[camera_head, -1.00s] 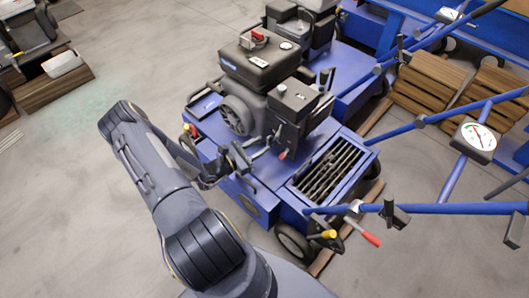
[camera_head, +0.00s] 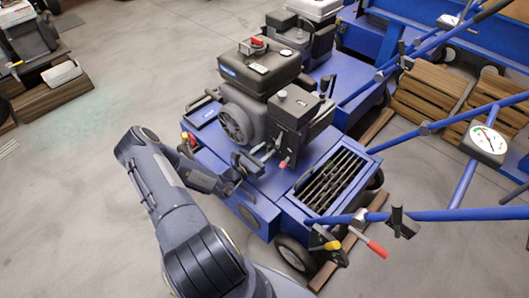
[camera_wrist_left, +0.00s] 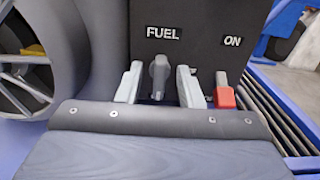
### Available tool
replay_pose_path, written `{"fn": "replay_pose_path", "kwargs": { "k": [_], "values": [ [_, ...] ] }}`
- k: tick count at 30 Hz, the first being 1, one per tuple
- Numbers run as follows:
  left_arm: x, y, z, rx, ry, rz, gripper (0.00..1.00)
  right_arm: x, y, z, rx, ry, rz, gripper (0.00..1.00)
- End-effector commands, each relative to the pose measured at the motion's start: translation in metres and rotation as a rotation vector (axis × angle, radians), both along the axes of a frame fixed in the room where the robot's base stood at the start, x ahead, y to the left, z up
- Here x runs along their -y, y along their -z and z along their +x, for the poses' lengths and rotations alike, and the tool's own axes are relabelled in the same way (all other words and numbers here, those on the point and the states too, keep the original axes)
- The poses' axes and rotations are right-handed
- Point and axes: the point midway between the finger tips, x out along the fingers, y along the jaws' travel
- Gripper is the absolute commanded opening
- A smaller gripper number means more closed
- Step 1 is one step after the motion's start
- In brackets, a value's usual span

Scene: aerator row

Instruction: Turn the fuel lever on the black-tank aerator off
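The black-tank aerator is a blue machine with a black fuel tank (camera_head: 262,68) on its engine, in the middle of the head view. Its fuel lever (camera_wrist_left: 158,80) is a dark grey tab below the white FUEL label (camera_wrist_left: 162,33) in the left wrist view. My left gripper (camera_wrist_left: 159,69) is open, with one pale finger on each side of the lever and gaps showing. In the head view my left gripper (camera_head: 262,157) is at the engine's near side, where the lever is too small to make out. My right gripper is not in view.
A red-tipped lever (camera_wrist_left: 223,97) under the ON label stands just right of my right-hand finger. A slatted grille (camera_head: 330,178) and blue handlebars (camera_head: 440,215) lie to the right. Another aerator (camera_head: 318,10) stands close behind. Bare floor (camera_head: 110,100) is free at the left.

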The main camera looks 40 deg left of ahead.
Motion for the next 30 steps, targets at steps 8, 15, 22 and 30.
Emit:
{"fn": "replay_pose_path", "kwargs": {
  "k": [8, 15, 22, 30],
  "values": [
    [0.0, 0.0, 0.0, 0.0, 0.0, 0.0, 0.14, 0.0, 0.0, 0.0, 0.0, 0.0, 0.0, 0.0],
    [0.0, 0.0, 0.0, 0.0, 0.0, 0.0, 0.0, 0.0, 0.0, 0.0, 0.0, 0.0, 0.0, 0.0],
    [0.0, -0.001, -0.001, -0.002, 0.001, -0.029, 0.0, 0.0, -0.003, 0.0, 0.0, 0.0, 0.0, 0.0],
    [-0.001, -0.001, -0.001, -0.016, 0.001, -0.174, 0.0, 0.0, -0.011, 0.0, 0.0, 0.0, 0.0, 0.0]
  ]
}}
